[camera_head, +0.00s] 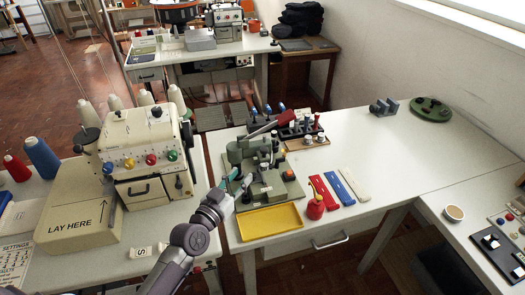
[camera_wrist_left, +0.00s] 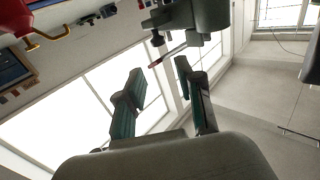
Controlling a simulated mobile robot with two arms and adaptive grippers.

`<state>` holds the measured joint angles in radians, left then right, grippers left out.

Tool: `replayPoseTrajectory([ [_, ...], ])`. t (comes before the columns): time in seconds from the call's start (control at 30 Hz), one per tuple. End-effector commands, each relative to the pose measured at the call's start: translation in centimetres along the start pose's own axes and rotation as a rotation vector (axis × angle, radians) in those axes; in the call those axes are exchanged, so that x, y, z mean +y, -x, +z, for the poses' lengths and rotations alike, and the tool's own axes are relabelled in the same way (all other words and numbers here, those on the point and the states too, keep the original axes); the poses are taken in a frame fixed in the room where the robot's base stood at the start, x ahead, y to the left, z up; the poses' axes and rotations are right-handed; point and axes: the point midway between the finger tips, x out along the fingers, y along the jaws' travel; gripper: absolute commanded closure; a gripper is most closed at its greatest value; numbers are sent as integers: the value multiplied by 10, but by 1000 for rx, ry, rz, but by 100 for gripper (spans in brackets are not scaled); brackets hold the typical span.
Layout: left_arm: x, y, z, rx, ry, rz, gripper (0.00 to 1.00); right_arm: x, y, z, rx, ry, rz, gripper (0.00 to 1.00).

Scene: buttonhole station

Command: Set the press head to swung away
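The grey-green press (camera_head: 264,181) stands on the white table, with its base behind the yellow tray. Its head (camera_head: 236,151) is at the upper left of the press, and a red-handled lever (camera_head: 262,128) reaches up to the right. I cannot tell for sure which way the head is swung. My left gripper (camera_head: 241,181) is at the left front of the press, close to the head. In the left wrist view its fingers (camera_wrist_left: 160,72) are apart with nothing between them. A grey-green press part (camera_wrist_left: 204,15) and a thin rod with a reddish tip (camera_wrist_left: 168,56) show just beyond the fingertips. My right gripper is not in view.
A yellow tray (camera_head: 268,222) lies in front of the press. A red oil can (camera_head: 315,207) and red, blue and white strips (camera_head: 340,187) lie to its right. A tool rack (camera_head: 303,134) stands behind. A cream sewing machine (camera_head: 147,150) is left.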

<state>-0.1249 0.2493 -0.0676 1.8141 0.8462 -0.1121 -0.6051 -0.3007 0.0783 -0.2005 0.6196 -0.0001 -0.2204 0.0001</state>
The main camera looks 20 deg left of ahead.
Motion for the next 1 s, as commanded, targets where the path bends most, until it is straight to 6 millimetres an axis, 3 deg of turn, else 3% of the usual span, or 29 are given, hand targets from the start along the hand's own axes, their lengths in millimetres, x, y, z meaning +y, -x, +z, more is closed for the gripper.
replayPoseTrajectory([
  [0.4,2,-84,-1,-1,3,3,63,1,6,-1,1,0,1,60],
  [0.6,2,-115,0,-1,2,4,63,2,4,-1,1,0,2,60],
  [1.0,2,-129,0,-3,2,4,63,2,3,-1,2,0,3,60],
])
